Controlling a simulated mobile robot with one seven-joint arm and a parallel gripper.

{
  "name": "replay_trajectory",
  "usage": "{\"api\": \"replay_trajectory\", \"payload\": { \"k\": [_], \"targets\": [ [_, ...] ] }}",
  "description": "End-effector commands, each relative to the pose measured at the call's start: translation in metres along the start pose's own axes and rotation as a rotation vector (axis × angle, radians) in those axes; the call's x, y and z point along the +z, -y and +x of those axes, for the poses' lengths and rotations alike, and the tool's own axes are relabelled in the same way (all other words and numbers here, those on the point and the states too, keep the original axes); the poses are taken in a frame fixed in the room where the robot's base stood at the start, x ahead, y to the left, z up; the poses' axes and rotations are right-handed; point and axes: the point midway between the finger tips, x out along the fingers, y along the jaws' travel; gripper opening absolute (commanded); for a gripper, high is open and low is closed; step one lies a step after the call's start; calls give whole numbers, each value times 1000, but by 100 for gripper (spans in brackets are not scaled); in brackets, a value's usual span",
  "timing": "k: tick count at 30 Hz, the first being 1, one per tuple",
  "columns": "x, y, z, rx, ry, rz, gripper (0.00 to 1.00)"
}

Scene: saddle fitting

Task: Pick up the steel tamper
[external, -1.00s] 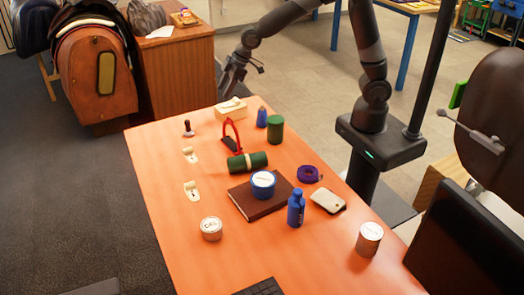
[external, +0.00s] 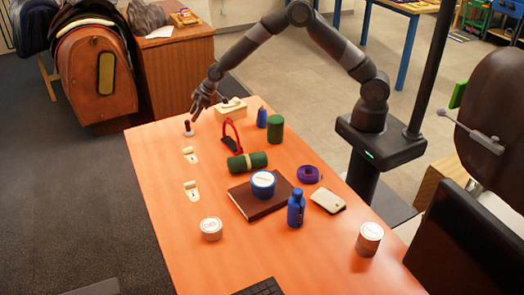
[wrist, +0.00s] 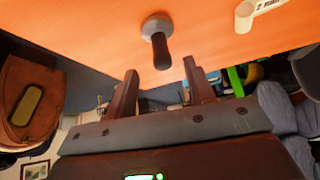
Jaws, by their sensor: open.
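The steel tamper (external: 188,129) stands upright near the far left corner of the orange table, with a dark handle on top and a grey metal base below. In the wrist view the tamper (wrist: 159,44) shows its dark handle pointing toward my gripper (wrist: 166,90). My gripper is open and empty; its two fingers are apart, with the handle just ahead of the gap between them. In the external view my gripper (external: 196,112) is just above the tamper, slightly to its right. I cannot tell whether they touch.
A cream fitting (external: 190,155) lies nearer on the table (external: 165,200). The table's left edge is close to the tamper.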

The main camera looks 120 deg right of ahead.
Motion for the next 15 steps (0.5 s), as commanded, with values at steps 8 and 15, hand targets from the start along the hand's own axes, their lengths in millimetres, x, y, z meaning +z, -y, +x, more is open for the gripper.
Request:
{"api": "replay_trajectory", "payload": {
  "k": [8, 15],
  "targets": [
    [-1, 1, 19, 0, 0, -1, 49],
    [-3, 2, 51, 0, 1, -1, 49]
  ]
}}
